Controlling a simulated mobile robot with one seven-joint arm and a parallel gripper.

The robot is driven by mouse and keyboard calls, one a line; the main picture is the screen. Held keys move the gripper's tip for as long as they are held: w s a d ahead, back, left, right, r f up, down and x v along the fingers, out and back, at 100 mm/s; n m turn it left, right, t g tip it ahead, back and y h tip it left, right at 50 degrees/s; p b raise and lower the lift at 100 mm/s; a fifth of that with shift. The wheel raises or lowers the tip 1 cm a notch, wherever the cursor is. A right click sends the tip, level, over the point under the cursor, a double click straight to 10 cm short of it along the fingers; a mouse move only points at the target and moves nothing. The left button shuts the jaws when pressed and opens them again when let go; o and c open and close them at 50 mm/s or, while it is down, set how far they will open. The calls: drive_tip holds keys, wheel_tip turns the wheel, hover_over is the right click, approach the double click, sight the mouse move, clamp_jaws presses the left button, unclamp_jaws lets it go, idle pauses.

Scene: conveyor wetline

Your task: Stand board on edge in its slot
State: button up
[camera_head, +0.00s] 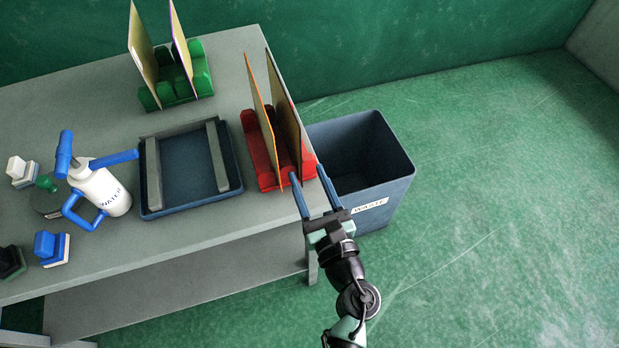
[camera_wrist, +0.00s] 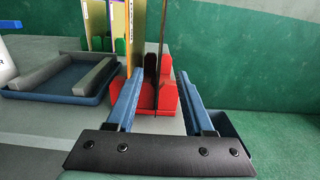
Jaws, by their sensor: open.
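Two thin boards stand on edge in the red slotted rack (camera_head: 263,165) at the right end of the table: a left board (camera_head: 261,105) with an orange edge and a right board (camera_head: 284,110) with a dark edge. In the wrist view, the right board (camera_wrist: 161,55) stands upright in the red rack (camera_wrist: 168,95). My gripper (camera_head: 310,178) is open at the rack's near end. In the wrist view, my gripper's blue fingers (camera_wrist: 163,92) are spread wide, with the right board's near edge between them. I cannot tell whether either finger touches anything.
A green rack (camera_head: 205,78) with two boards stands at the back. A blue tray (camera_head: 190,207) with grey bars lies left of the red rack. A waste bin (camera_head: 385,200) stands beside the table's right end.

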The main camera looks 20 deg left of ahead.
drive_tip(key=b+v, duration=0.2)
drive_tip(key=v, duration=1.1)
drive_tip(key=shift+w, duration=0.1)
drive_tip(key=w+d+r+m+t+h, duration=0.2)
drive_tip(key=w+r+m+t+h, duration=0.15)
drive_tip(key=r+m, duration=0.55)
drive_tip(key=w+d+r+m+t+h, duration=0.25)
drive_tip(key=r+m+t, duration=0.2)
drive_tip(key=r, duration=0.95)
drive_tip(key=w+d+r+m+t+h, duration=0.2)
drive_tip(key=w+r+m+t+h, duration=0.15)
drive_tip(key=r+m, duration=0.55)
drive_tip(key=s+d+r+m+h+p, duration=0.1)
drive_tip(key=s+r+m+h+p, duration=0.15)
drive_tip(key=r+m+h, duration=0.95)
drive_tip(key=s+a+r+m+y, duration=0.2)
drive_tip(key=r+m+y, duration=0.2)
drive_tip(key=r+y, duration=0.1)
drive_tip(key=s+a+r+m+y, duration=0.2)
drive_tip(key=a+r+m+y, duration=0.1)
drive_tip(key=r+y, duration=0.3)
drive_tip(key=shift+a+r+m+t, duration=0.15)
drive_tip(key=shift+r+m+t, duration=0.3)
drive_tip(key=shift+r+m, duration=0.3)
drive_tip(key=shift+y, duration=0.25)
